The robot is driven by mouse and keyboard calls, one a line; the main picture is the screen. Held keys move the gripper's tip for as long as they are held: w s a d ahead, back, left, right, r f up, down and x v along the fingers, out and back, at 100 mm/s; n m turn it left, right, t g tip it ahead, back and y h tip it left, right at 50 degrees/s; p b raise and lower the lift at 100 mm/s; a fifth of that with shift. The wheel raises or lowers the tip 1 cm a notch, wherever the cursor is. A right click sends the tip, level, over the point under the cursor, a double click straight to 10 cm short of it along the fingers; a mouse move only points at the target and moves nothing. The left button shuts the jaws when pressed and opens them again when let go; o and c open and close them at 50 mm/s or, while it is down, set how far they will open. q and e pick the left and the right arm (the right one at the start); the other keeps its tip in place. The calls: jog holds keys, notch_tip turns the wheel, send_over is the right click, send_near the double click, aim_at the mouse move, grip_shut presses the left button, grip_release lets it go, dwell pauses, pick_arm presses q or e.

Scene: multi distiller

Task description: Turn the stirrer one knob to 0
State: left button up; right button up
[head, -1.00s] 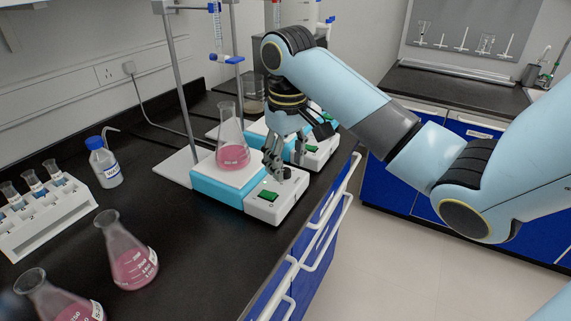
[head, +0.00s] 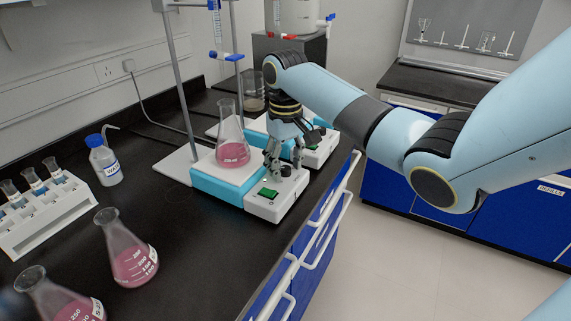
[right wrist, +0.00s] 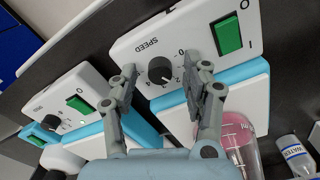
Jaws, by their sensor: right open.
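The nearer stirrer (head: 262,203) is white and blue, with a green switch (head: 269,193) and a dark round knob (head: 286,171) on its front panel. A flask of pink liquid (head: 232,152) stands on its plate. In the right wrist view the knob (right wrist: 160,69) sits under the word SPEED, among printed numbers; I cannot make out its pointer setting. My right gripper (head: 281,165) points down at the knob. In the wrist view its open fingers (right wrist: 161,77) lie on either side of the knob, with gaps visible. My left gripper is out of view.
A second stirrer (head: 322,153) stands just behind, with its own knob (right wrist: 52,122). A stand pole (head: 183,90) rises beside the nearer stirrer. Flasks (head: 128,262), a wash bottle (head: 103,163) and a rack (head: 48,220) occupy the bench's left side.

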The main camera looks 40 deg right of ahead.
jog(key=shift+f, duration=0.1)
grip_shut()
dwell(0.3)
jog(key=shift+r+n+p, duration=0.2)
jog(key=shift+n+p, duration=0.6)
jog(key=shift+p, duration=0.25)
jog(key=n+p, duration=0.6)
jog(key=n, duration=0.2)
jog(key=shift+f+n+p, duration=0.1)
jog(key=shift+n+p, duration=0.2)
jog(key=shift+n, duration=0.1)
jog(key=shift+n+p, duration=0.65)
jog(key=shift+n, duration=1.25)
